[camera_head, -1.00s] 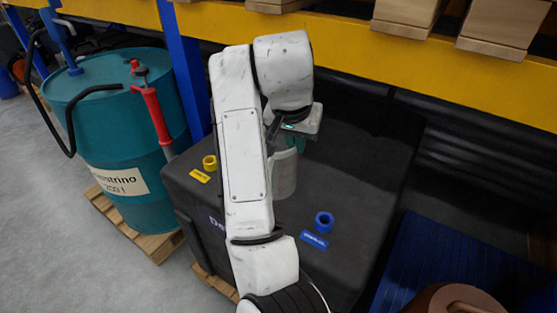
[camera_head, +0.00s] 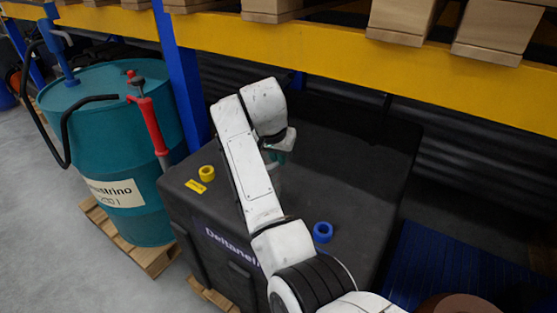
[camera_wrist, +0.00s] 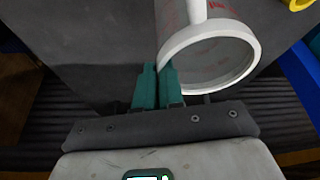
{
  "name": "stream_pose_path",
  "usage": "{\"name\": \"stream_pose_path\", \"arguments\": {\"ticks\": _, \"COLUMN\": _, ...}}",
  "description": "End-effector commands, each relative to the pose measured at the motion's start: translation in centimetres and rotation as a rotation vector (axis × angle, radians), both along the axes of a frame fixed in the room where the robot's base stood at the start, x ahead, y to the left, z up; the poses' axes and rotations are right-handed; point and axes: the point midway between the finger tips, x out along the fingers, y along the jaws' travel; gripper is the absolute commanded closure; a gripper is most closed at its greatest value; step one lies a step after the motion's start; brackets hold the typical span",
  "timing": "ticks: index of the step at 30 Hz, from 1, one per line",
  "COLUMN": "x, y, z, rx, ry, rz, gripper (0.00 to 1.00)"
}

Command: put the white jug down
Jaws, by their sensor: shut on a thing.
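The white jug (camera_wrist: 210,48) is see-through with red markings. In the wrist view it is right of my fingers, its round rim facing the camera and its handle at the top of the picture. My gripper (camera_wrist: 157,75) has two teal fingers close together, shut on the jug at the left edge of its rim. In the head view my gripper (camera_head: 278,156) is over the black box (camera_head: 345,165), and my arm hides most of the jug. I cannot tell whether the jug's bottom touches the box top.
A yellow ring (camera_head: 207,173) and a blue ring (camera_head: 322,232) sit on the box top, with bare surface behind and to the right. A teal drum (camera_head: 118,130) with a red-handled pump stands left. A yellow shelf beam (camera_head: 350,50) with pallets above runs behind.

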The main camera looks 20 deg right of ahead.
Motion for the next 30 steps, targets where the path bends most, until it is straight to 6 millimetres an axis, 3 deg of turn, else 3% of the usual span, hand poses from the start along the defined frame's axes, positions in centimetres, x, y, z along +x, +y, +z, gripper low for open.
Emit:
{"name": "stream_pose_path", "arguments": {"ticks": 3, "x": -0.1, "y": 0.0, "z": -1.4, "rx": 0.0, "ry": 0.0, "rz": 0.001, "gripper": 1.0}}
{"name": "stream_pose_path", "arguments": {"ticks": 14, "x": -0.1, "y": 0.0, "z": -1.8, "rx": 0.0, "ry": 0.0, "rz": 0.0, "gripper": 1.0}}
{"name": "stream_pose_path", "arguments": {"ticks": 15, "x": -0.1, "y": 0.0, "z": -1.7, "rx": 0.0, "ry": 0.0, "rz": 0.0, "gripper": 0.89}}
{"name": "stream_pose_path", "arguments": {"ticks": 22, "x": -0.1, "y": 0.0, "z": -1.7, "rx": 0.0, "ry": 0.0, "rz": 0.0, "gripper": 0.67}}
{"name": "stream_pose_path", "arguments": {"ticks": 30, "x": -0.1, "y": 0.0, "z": -1.5, "rx": 0.0, "ry": 0.0, "rz": 0.0, "gripper": 0.67}}
